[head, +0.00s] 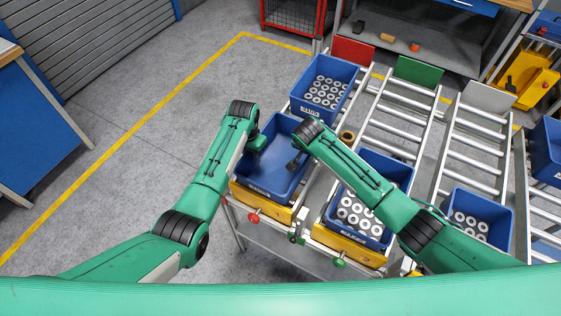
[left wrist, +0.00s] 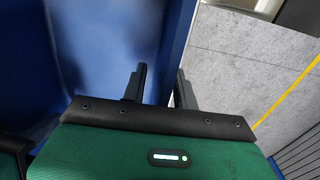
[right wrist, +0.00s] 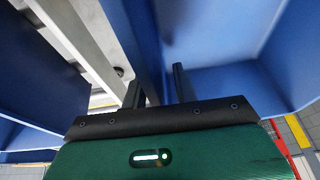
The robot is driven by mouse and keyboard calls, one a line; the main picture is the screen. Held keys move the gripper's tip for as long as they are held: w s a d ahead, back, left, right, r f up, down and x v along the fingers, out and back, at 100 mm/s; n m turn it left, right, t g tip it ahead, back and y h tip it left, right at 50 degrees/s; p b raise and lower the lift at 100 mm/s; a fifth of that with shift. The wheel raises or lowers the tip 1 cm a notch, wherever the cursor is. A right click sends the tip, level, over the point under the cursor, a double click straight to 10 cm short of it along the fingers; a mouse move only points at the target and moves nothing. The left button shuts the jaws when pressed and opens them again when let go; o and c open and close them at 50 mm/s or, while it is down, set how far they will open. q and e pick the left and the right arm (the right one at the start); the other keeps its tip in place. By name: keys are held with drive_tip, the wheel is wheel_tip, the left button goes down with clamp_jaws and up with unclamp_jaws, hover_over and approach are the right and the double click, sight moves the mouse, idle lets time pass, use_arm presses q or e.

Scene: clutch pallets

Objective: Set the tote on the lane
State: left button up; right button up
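An empty blue tote (head: 263,177) is at the near end of the leftmost roller lane, over a yellow-orange end piece (head: 262,207) with a red knob. I cannot tell whether it rests there or is held just above. My left gripper (head: 256,143) is at its left wall; in the left wrist view the blue wall (left wrist: 176,45) runs between the fingers, which look closed on it. My right gripper (head: 295,163) is at the opposite wall; in the right wrist view that wall (right wrist: 150,45) lies between the fingers. My right forearm hides part of the lane.
Behind it on the same lane stands a blue tote of grey rings (head: 325,88), before a red panel (head: 352,51). Another ring-filled tote (head: 362,228) is on the adjacent lane to the right, with a green panel (head: 418,71) at its far end.

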use_arm(q)
drive_tip(key=shift+f, duration=0.1)
use_arm(e)
drive_tip(key=shift+w+f, duration=0.1)
use_arm(q)
clamp_jaws()
use_arm(e)
clamp_jaws()
